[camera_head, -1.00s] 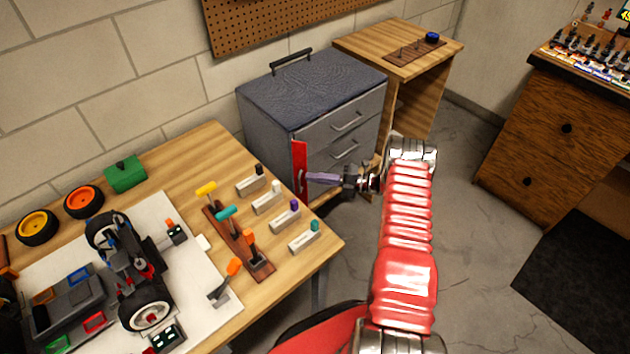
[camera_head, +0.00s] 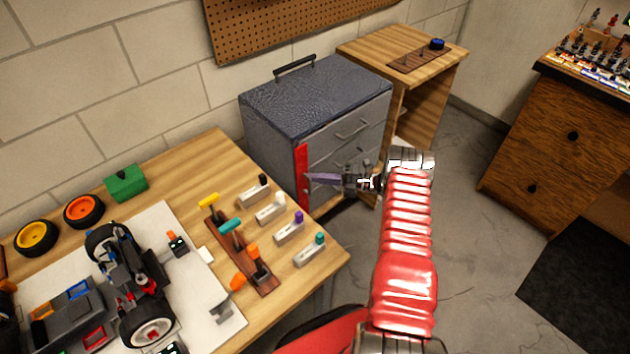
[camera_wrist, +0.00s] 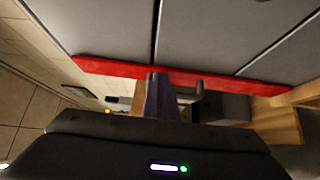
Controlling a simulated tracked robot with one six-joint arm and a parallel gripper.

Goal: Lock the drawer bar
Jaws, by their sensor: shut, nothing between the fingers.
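The grey drawer cabinet (camera_head: 312,108) stands between the two wooden tables, and its drawers look shut. The red drawer bar (camera_head: 302,178) runs upright along the left edge of its front. In the wrist view the bar (camera_wrist: 215,79) crosses the picture beside the grey drawer fronts. My gripper (camera_head: 310,179) is shut and empty, with its purple fingers pointing left at the bar. In the wrist view the fingertips (camera_wrist: 156,76) overlap the bar's edge; I cannot tell whether they touch it. My wrist and arm partly hide the lower drawers.
A small wooden table (camera_head: 360,42) stands behind the cabinet to the right. A brown dresser (camera_head: 535,130) stands at the far right. The floor (camera_head: 480,240) between is clear.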

